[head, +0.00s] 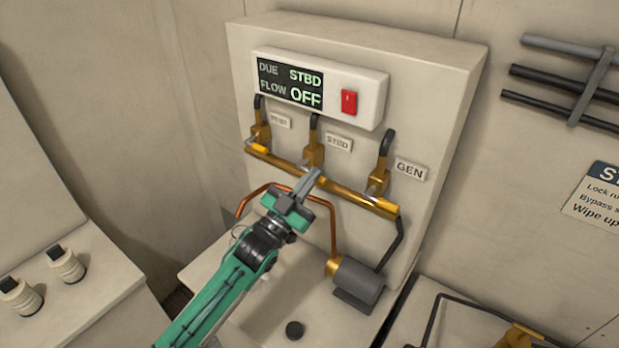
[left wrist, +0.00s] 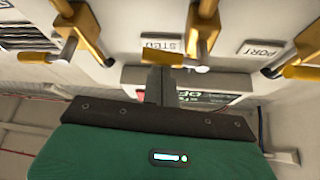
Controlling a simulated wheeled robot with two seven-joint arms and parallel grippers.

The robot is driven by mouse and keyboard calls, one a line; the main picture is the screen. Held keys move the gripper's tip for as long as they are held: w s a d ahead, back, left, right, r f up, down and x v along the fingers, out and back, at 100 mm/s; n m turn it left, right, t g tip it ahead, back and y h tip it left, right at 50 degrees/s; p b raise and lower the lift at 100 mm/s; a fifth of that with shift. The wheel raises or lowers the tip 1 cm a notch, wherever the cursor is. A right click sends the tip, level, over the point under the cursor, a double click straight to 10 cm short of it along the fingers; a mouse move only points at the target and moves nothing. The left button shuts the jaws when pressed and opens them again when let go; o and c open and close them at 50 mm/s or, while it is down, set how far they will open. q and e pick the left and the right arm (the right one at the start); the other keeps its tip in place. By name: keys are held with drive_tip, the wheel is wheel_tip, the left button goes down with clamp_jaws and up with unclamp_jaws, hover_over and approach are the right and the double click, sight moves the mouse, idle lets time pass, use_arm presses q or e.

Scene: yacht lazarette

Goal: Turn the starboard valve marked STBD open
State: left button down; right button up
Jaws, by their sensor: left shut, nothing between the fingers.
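The STBD valve (head: 313,150) is the middle of three brass valves on the panel, with its STBD label (head: 338,143) to its right. In the left wrist view, which is upside down, its yellow lever (left wrist: 175,57) lies crosswise. My left gripper (head: 310,180) is shut and empty, just below the STBD valve in the head view. Its fingertips (left wrist: 160,72) are close to the yellow lever in the left wrist view; I cannot tell whether they touch. The display (head: 291,83) reads DUE STBD, FLOW OFF. My right gripper is not in view.
The PORT valve (head: 260,133) is to the left and the GEN valve (head: 380,175) to the right, both close by. A red switch (head: 349,102) sits beside the display. Copper piping (head: 333,225) and a grey cylinder (head: 357,282) are below. Two capped cylinders (head: 66,264) stand far left.

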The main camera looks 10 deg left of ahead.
use_arm(q)
drive_tip(key=shift+f+m+g+h+b, duration=0.25)
drive_tip(key=shift+m+g+h+b, duration=0.15)
drive_tip(key=shift+m, duration=0.4)
drive_tip(key=shift+f+m+g+h+b, duration=0.2)
drive_tip(key=shift+m+g+h+b, duration=0.15)
drive_tip(key=shift+m, duration=0.45)
drive_tip(key=a+f+m+g, duration=0.1)
drive_tip(key=m+g, duration=0.1)
drive_tip(key=m, duration=0.3)
drive_tip(key=w+a+f+m+g+h, duration=0.1)
drive_tip(key=m+g, duration=0.2)
drive_tip(key=m, duration=0.1)
drive_tip(key=a+f+m+g+h, duration=0.1)
drive_tip(key=m+g, duration=0.1)
drive_tip(key=m, duration=0.3)
drive_tip(key=shift+w+a+f+m+g, duration=0.1)
drive_tip(key=shift+w+f+m+g, duration=0.05)
drive_tip(key=shift+f+m+g, duration=0.2)
drive_tip(key=shift+a, duration=0.1)
